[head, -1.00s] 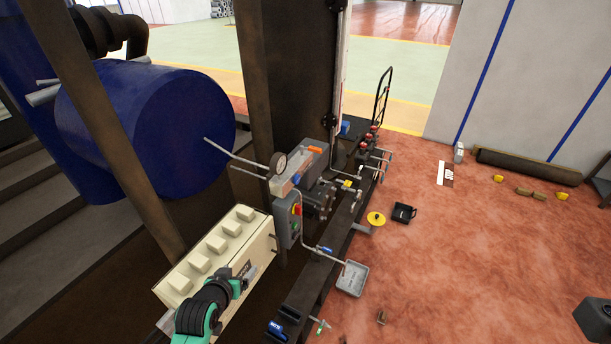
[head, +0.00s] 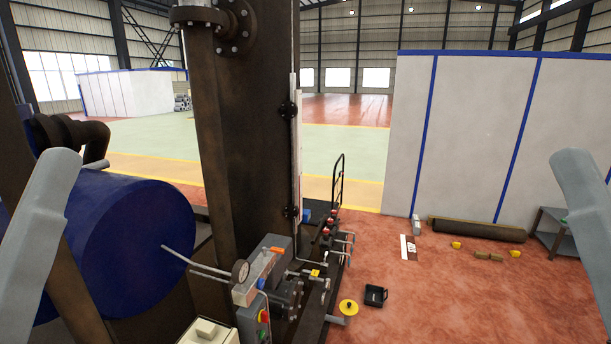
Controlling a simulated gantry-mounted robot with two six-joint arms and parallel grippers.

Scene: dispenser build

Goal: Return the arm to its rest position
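Neither of my grippers shows in the head view. A grey link of my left arm (head: 38,235) stands upright at the left edge, and a grey link of my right arm (head: 588,215) stands at the right edge. Both links are apart from the equipment. The dispenser assembly, with its gauge (head: 240,271), grey pump body (head: 285,290) and grey switch box (head: 255,323), stands at the lower middle. What my grippers hold, if anything, is hidden.
A large blue drum (head: 125,240) and a thick brown column (head: 245,130) stand left of the equipment. A yellow disc (head: 348,308) and a black tray (head: 376,295) are near the bench on the red floor. A dark roll (head: 478,230) lies by the white wall.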

